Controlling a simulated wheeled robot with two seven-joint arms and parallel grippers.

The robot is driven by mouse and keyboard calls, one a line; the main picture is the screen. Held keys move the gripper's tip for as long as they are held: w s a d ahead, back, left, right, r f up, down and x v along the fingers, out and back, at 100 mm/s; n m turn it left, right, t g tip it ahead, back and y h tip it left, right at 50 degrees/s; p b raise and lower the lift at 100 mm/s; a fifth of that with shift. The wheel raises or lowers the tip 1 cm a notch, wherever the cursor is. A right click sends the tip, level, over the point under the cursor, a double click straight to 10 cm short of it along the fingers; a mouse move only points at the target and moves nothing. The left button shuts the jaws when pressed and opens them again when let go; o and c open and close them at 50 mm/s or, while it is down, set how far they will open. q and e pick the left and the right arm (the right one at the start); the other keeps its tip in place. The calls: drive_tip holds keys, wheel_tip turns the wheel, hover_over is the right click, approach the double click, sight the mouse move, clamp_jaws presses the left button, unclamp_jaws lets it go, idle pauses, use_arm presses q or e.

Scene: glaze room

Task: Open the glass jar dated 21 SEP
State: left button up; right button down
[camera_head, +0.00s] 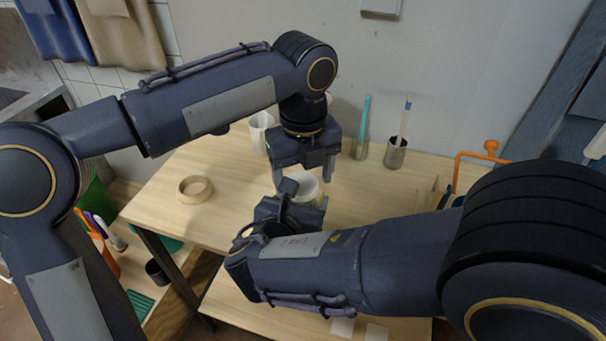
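A pale, round-topped vessel (306,187), perhaps the glass jar, stands on the wooden table, mostly hidden by my grippers. No date label on it is readable. My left gripper (304,178) points down just above it. Its two fingers are apart, one on each side of the vessel's top, and nothing shows clamped between them. My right gripper (305,198) comes in low from the right and reaches the vessel's near side. My own arm hides much of it, so I cannot tell whether its fingers touch or grip the vessel.
A tape-like ring (195,189) lies on the table at left. A white mug (261,132), a glass with a teal tool (361,148) and a metal cup with a brush (396,153) stand at the back. An orange clamp-like frame (490,147) is at right.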

use_arm(q)
drive_tip(key=shift+a, duration=0.15)
use_arm(e)
drive_tip(key=shift+d, duration=0.15)
use_arm(q)
drive_tip(key=shift+r, duration=0.1)
use_arm(e)
drive_tip(key=shift+w, duration=0.1)
use_arm(q)
wheel_tip(320, 180, up, 4)
drive_tip(key=shift+r, duration=0.1)
drive_tip(key=shift+c, duration=0.4)
wheel_tip(320, 180, up, 3)
drive_tip(key=m, duration=0.3)
drive_tip(key=shift+r, duration=0.1)
drive_tip(key=shift+f, duration=3.85)
